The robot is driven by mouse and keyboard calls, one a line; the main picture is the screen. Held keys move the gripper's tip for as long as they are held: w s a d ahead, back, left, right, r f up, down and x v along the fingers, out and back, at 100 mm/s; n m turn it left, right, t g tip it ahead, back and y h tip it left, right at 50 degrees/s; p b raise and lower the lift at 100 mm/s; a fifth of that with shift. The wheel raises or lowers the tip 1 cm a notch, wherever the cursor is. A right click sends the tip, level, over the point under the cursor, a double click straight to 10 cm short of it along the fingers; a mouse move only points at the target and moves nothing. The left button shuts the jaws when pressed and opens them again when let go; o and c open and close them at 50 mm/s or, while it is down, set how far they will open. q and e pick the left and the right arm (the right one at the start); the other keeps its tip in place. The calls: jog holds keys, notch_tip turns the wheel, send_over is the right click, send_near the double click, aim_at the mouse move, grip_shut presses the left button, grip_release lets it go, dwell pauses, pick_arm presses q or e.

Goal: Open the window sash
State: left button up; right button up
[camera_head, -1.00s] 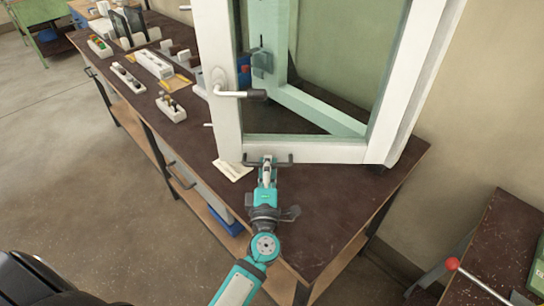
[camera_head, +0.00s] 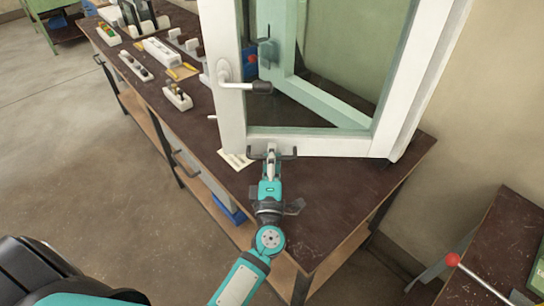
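The window sash is a white frame (camera_head: 229,122) with a lever handle (camera_head: 245,86) on its left stile, the lever lying roughly level. It stands on the bench, at an angle to a pale green frame (camera_head: 325,103) seen behind it through its opening. My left gripper (camera_head: 272,152) is at the sash's bottom rail, near its lower left corner. Its two dark fingers are spread wide with nothing between them. I cannot tell whether they touch the rail. My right gripper is out of view.
The dark-topped bench (camera_head: 330,200) is bare at its near right part. A paper slip (camera_head: 236,159) lies by the sash corner. Small holders and parts stand along the bench at the left. A red-knobbed lever (camera_head: 453,259) is at the lower right.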

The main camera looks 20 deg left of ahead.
pick_arm(q)
jog(key=shift+s+d, duration=0.1)
jog(key=v, duration=1.2)
